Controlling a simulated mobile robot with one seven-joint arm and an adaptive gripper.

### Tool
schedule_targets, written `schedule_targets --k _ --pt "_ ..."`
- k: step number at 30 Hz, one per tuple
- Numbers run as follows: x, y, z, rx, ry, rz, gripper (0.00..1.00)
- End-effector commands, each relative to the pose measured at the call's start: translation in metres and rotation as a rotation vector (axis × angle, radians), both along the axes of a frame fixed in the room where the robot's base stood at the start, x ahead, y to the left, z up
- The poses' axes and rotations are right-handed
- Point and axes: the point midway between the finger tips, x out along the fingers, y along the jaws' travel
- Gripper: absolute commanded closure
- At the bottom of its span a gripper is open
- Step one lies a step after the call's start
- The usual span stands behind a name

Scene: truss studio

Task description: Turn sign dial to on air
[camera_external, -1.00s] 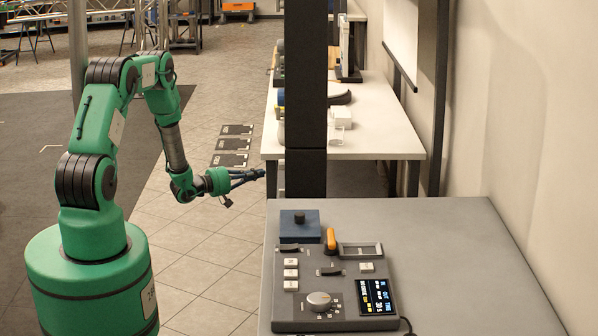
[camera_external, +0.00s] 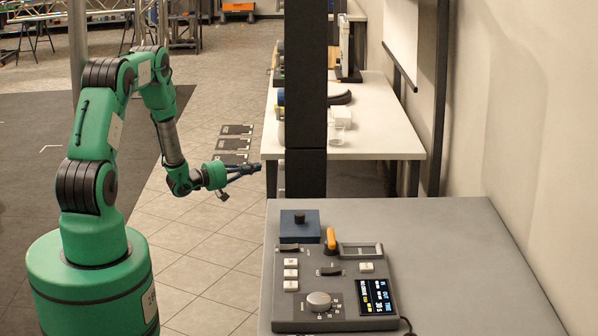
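A grey control panel lies on the near table. It carries a round silver dial (camera_external: 319,301) with small marks around it, too small to read. I cannot tell which of the two is the sign dial. My gripper (camera_external: 252,168) is in the air left of the dark post, beyond the table's far left corner, apart from both knobs. Its dark fingers point right; their gap is too small to judge.
The panel also has an orange-handled lever (camera_external: 331,239), several white buttons (camera_external: 290,273) and a lit screen (camera_external: 375,297). A dark upright post (camera_external: 306,100) stands just behind the table (camera_external: 450,250). The table's right side is clear.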

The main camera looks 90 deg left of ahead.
Motion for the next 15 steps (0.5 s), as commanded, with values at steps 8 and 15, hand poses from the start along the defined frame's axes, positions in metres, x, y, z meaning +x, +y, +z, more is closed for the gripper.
schedule_targets --k 8,15 --pt "0.0003 0.0001 0.0004 0.000 0.000 0.000 1.00" --pt "0.0070 -0.0001 0.0001 0.000 0.000 -0.001 1.00"
